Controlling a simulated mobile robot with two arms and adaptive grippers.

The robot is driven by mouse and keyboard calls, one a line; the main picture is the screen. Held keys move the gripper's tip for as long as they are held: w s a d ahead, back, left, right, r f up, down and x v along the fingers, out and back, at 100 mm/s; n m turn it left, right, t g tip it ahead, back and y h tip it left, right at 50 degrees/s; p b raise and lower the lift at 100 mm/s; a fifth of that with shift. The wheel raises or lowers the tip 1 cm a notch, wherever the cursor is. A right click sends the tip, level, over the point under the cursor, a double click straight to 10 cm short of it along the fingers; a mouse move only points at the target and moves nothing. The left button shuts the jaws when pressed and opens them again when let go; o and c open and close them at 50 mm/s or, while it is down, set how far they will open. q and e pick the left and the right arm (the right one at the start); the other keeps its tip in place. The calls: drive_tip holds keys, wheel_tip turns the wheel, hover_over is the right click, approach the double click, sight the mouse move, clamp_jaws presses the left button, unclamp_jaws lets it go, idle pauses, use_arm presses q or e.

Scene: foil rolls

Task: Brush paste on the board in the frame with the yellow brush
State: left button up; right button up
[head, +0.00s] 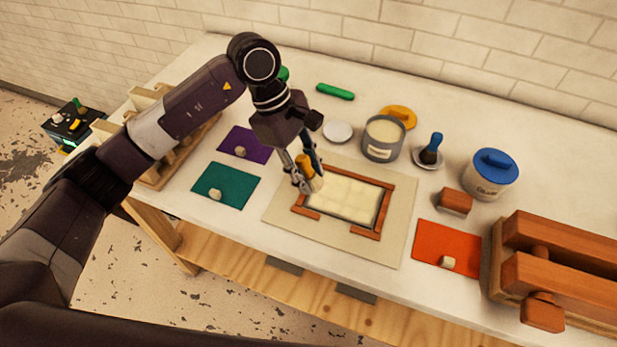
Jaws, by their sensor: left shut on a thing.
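My left gripper (303,177) is shut on the yellow brush (305,166), over the left side of the wooden frame. The brush's lower end (316,184) is pale and sits at the left edge of the board; I cannot tell whether it touches. The board (350,200) is cream-coloured and lies inside the reddish-brown frame (376,223), which has a gap at its front side. The frame rests on a beige mat (398,240). A grey pot (382,148) with a pale filling, likely paste, stands behind the frame. My right gripper is not in view.
A blue brush (431,152) stands on a small dish behind right. A blue-lidded jar (490,174), a wooden block (455,201) and a wooden press (560,265) are at right. Orange (440,240), teal (226,178) and purple (245,138) sheets lie around the mat.

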sight(307, 158)
use_arm(q)
drive_tip(key=shift+d+r, duration=0.1)
drive_tip(key=shift+r, duration=0.5)
drive_tip(key=shift+p+v, duration=0.5)
drive_tip(key=shift+v, duration=0.55)
drive_tip(key=shift+s+d+r, duration=0.1)
drive_tip(key=shift+d+r, duration=0.1)
drive_tip(key=shift+r, duration=0.45)
